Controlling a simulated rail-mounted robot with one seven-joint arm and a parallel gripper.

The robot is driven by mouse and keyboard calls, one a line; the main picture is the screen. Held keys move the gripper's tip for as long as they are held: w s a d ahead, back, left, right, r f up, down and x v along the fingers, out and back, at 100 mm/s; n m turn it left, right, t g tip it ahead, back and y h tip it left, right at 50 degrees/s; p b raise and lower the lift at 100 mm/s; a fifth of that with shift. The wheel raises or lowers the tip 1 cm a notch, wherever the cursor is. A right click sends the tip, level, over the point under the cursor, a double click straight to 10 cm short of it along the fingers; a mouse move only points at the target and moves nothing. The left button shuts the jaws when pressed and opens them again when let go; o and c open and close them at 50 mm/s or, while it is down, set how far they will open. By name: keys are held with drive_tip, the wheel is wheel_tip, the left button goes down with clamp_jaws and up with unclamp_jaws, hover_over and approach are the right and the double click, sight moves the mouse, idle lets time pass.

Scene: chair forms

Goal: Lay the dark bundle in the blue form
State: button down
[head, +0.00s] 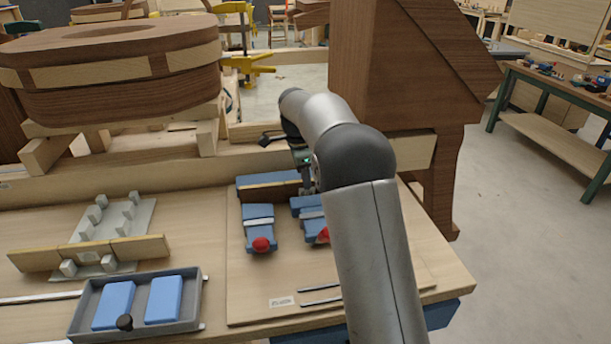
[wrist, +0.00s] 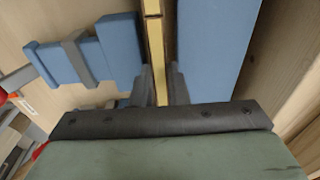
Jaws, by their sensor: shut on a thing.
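The blue form (head: 262,180) lies on the board at the middle of the bench: a long blue block at the back, with blue clamp blocks and red knobs in front. The dark bundle (head: 268,191) is a long brown strip lying along the gap between them. In the wrist view the bundle (wrist: 155,38) shows a pale yellow edge with a dark band, between the long blue block (wrist: 212,45) and a clamp block (wrist: 122,45). My gripper (wrist: 161,88) is shut on the bundle. In the head view my arm hides the bundle's right end. Whether the bundle rests on the bottom is unclear.
A grey pegged form (head: 118,222) with a pale strip across it (head: 42,257) stands to the left. A grey tray (head: 190,318) with two blue blocks is in front of it. A large wooden piece (head: 415,70) rises behind my arm.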

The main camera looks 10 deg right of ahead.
drive_tip(key=shift+f, duration=0.3)
idle(0.4)
drive_tip(key=c, duration=1.3)
unclamp_jaws()
